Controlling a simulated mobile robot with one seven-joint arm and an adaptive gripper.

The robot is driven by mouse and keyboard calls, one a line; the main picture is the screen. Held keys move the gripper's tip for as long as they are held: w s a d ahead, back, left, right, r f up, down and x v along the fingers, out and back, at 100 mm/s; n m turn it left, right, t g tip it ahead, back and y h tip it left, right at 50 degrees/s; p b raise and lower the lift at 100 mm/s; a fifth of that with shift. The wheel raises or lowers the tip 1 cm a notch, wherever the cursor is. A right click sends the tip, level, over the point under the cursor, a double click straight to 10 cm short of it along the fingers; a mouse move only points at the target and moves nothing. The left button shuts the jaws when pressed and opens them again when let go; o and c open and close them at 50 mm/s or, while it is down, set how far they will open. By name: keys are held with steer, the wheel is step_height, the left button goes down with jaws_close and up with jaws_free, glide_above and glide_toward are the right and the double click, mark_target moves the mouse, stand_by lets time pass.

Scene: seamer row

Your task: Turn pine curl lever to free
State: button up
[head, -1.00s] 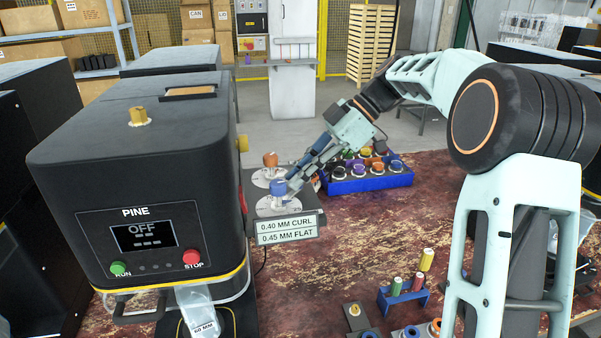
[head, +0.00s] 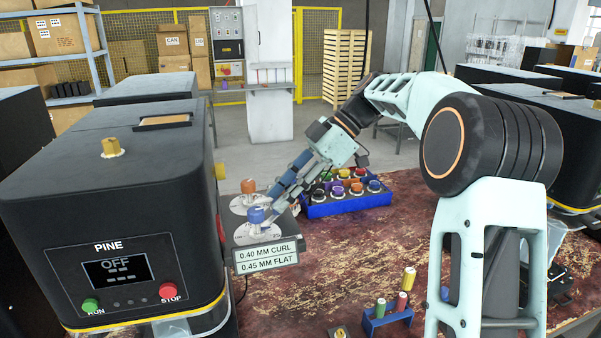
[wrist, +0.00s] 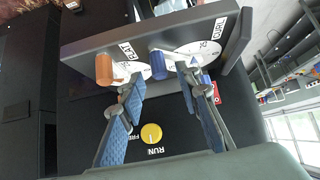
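The black PINE machine (head: 110,215) stands at left, its screen (head: 117,271) reading OFF. On its side bracket are an orange-tipped lever (head: 248,186) and a blue-tipped lever (head: 257,214), each on a white dial. In the wrist view the orange lever (wrist: 104,68) is by the FLAT dial and the blue lever (wrist: 160,66) by the CURL dial. A yellow round knob (wrist: 151,133) marked RUN and FREE sits below them. My gripper (wrist: 162,80) is open, its fingers apart, with the blue lever showing between the tips. I cannot tell whether they touch it.
A sign (head: 266,257) reads 0.40 MM CURL and 0.45 MM FLAT below the bracket. A blue crate (head: 349,205) of coloured spools stands behind my gripper. A small blue rack (head: 387,321) with coloured pegs stands at the front. The red worn tabletop between is mostly clear.

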steer(key=v, duration=1)
